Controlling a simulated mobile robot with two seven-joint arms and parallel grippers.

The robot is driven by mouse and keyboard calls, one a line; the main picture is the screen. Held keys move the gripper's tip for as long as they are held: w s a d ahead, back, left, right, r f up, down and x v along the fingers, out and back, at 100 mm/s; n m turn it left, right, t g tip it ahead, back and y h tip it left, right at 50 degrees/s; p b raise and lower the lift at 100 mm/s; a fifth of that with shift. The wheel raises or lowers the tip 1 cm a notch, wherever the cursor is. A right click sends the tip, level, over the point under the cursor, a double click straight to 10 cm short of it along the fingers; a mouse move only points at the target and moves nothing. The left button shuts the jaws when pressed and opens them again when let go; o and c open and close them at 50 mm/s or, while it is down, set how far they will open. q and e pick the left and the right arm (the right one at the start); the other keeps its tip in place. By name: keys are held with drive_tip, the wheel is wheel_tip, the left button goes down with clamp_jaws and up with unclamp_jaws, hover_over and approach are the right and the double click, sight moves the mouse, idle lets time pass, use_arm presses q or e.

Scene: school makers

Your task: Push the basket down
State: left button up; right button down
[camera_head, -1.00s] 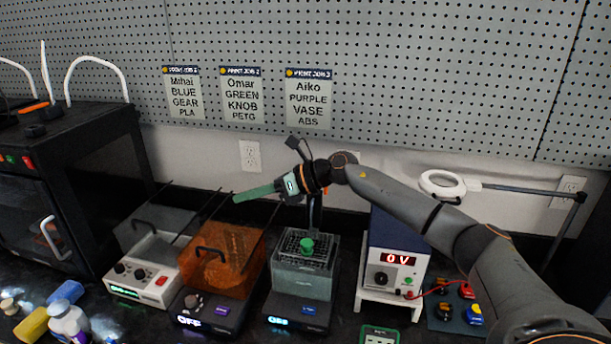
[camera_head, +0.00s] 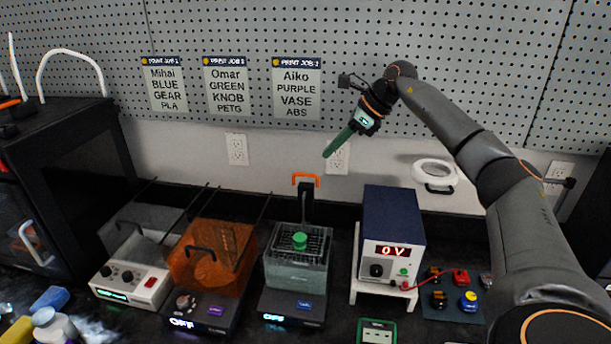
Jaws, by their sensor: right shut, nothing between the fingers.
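A wire basket (camera_head: 322,238) sits at the top of a clear tank (camera_head: 297,276) on the third machine from the left. A round green part (camera_head: 299,241) is in the basket. A black post with an orange handle (camera_head: 305,178) on top rises behind the tank. My right gripper (camera_head: 326,153) is above and slightly right of the orange handle, apart from it. Its green fingers are shut, empty and point down and to the left. My left gripper is not in view.
An orange-covered machine (camera_head: 211,259) and a white-fronted bath (camera_head: 131,286) stand to the left. A blue power supply (camera_head: 394,230) reading 0 V stands on the right. A white ring lamp (camera_head: 433,174) is behind it. The pegboard wall (camera_head: 370,40) closes off the back.

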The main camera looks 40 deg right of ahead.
drive_tip(key=b, duration=0.4)
hover_over(318, 187)
wheel_tip(318, 187, down, 4)
drive_tip(key=shift+d+f, duration=0.1)
drive_tip(key=shift+f, duration=0.1)
drive_tip(key=shift+w+a+f, duration=0.3)
drive_tip(key=shift+w+f, duration=0.15)
drive_tip(key=shift+f, duration=0.15)
wheel_tip(318, 187, down, 7)
drive_tip(key=b, duration=0.4)
drive_tip(key=s+d, duration=0.1)
drive_tip(key=s+r, duration=0.1)
drive_tip(key=shift+s+d+p, duration=0.3)
drive_tip(key=shift+d, duration=0.1)
